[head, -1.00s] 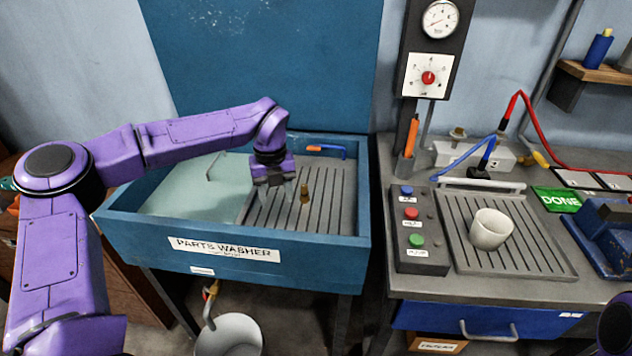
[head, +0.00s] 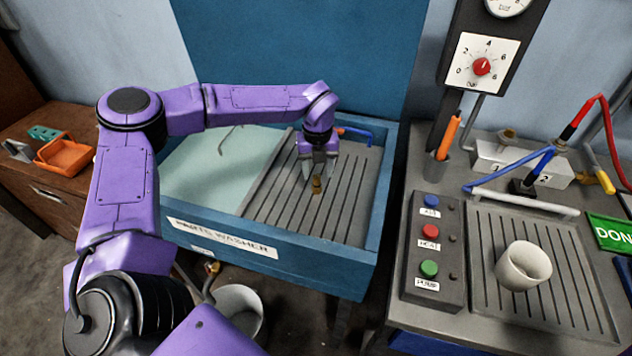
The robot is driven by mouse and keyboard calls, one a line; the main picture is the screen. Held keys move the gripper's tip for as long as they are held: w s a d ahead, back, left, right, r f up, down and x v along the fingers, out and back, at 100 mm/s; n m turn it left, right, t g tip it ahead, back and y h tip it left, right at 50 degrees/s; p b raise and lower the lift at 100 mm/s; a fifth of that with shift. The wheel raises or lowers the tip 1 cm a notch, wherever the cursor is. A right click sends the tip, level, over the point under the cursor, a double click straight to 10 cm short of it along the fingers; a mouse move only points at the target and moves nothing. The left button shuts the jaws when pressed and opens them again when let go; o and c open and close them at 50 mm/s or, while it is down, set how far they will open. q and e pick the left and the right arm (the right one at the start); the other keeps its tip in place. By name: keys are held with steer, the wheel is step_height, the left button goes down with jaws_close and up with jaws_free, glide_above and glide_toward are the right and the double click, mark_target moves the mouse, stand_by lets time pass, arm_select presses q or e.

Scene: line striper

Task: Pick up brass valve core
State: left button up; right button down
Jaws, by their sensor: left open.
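The brass valve core (head: 317,186) is a small, dull gold piece standing on the grey ribbed drain board (head: 345,205) of the blue parts washer (head: 310,274). My left gripper (head: 317,175) points down at it, with its jaws open. The fingertips are at or just above the top of the core; I cannot tell whether they touch it or how far they reach around it. My right gripper is out of view.
A blue-handled tool (head: 356,132) lies at the washer's back edge, right of my gripper. The bench on the right holds a button box (head: 434,252), a white cup (head: 523,265) on a slotted tray and a manifold block (head: 520,162). An orange bin (head: 68,152) is at far left.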

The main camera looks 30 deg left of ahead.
mark_target(317, 176)
arm_select(q)
steer(key=f, duration=0.1)
steer(key=f+p, duration=0.1)
steer(key=f, duration=0.2)
steer(key=shift+w+a+f, duration=0.25)
steer(key=shift+w+f, duration=0.1)
steer(key=shift+w, duration=0.05)
steer(key=shift+s+f, duration=0.1)
steer(key=shift+s, duration=0.15)
steer(key=shift+c, duration=0.7)
jaws_close()
steer(key=shift+r, duration=0.2)
